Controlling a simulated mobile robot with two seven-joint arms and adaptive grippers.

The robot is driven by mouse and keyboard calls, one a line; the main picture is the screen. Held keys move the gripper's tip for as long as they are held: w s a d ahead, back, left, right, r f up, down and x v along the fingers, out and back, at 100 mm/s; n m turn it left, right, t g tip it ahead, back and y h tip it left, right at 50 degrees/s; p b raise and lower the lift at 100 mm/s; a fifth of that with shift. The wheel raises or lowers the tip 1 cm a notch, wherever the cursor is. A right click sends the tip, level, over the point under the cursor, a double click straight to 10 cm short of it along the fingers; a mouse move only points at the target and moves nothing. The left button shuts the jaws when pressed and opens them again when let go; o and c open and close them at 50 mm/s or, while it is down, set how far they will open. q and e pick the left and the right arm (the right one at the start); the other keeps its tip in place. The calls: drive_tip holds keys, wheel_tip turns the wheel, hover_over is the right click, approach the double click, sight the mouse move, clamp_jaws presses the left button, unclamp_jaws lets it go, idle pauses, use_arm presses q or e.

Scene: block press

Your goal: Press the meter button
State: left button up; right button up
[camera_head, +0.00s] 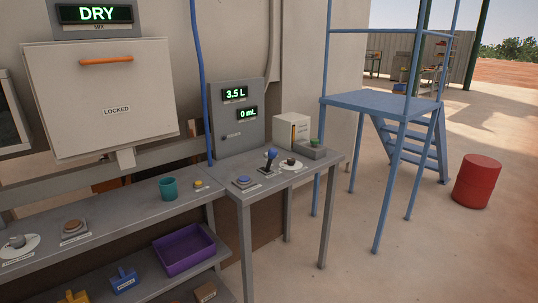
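A grey meter panel (237,117) stands upright at the back of the right-hand table, with green displays reading "3.5 L" and "0 mL". In front of it a blue button (243,181) sits on a small square base near the table's left front. A green button (314,142) sits on a grey box at the back right of the same table. The button labels are too small to read, so I cannot tell which is the meter button. Neither of my grippers is in view.
A blue-handled lever (270,158) and a round dial (291,163) stand between the two buttons. The left bench (130,222) holds a teal cup (168,189), a yellow button (198,184) and a brown button (73,227). A purple tray (184,250) lies below.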

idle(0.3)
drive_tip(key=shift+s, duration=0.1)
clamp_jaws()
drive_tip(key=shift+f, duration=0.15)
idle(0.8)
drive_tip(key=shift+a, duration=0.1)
